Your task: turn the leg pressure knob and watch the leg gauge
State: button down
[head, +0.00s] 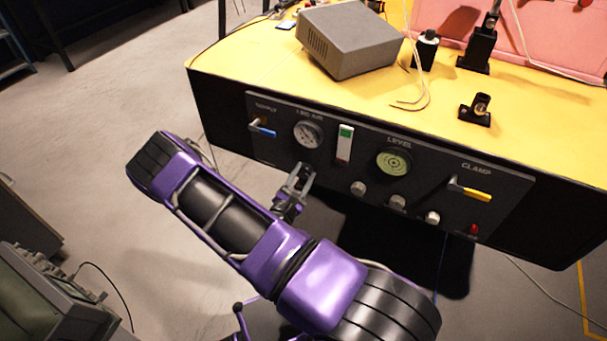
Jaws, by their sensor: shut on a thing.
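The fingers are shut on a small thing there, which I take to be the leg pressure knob.
To the right are a green level (394,162), several silver knobs (358,188) and a yellow-handled clamp lever (470,190). A blue-handled lever (262,128) is left of the gauge. A grey box (348,40) stands on the yellow tabletop (250,62). An instrument (45,285) stands lower left.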

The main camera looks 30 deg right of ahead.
jog(key=m, duration=0.4)
jog(key=shift+m, duration=0.4)
jog(key=m, duration=0.4)
jog(key=shift+w+a+m+h, duration=0.1)
jog(key=shift+m+h, duration=0.3)
jog(key=m, duration=0.4)
jog(key=shift+m+g, duration=0.3)
jog(key=shift+m, duration=0.1)
jog(key=shift+m+g+h, duration=0.3)
jog(key=shift+m+h, duration=0.1)
jog(key=shift+m, duration=2)
jog(key=shift+c, duration=1.9)
grip_release()
jog(key=v, duration=1.7)
jog(key=shift+a, duration=0.2)
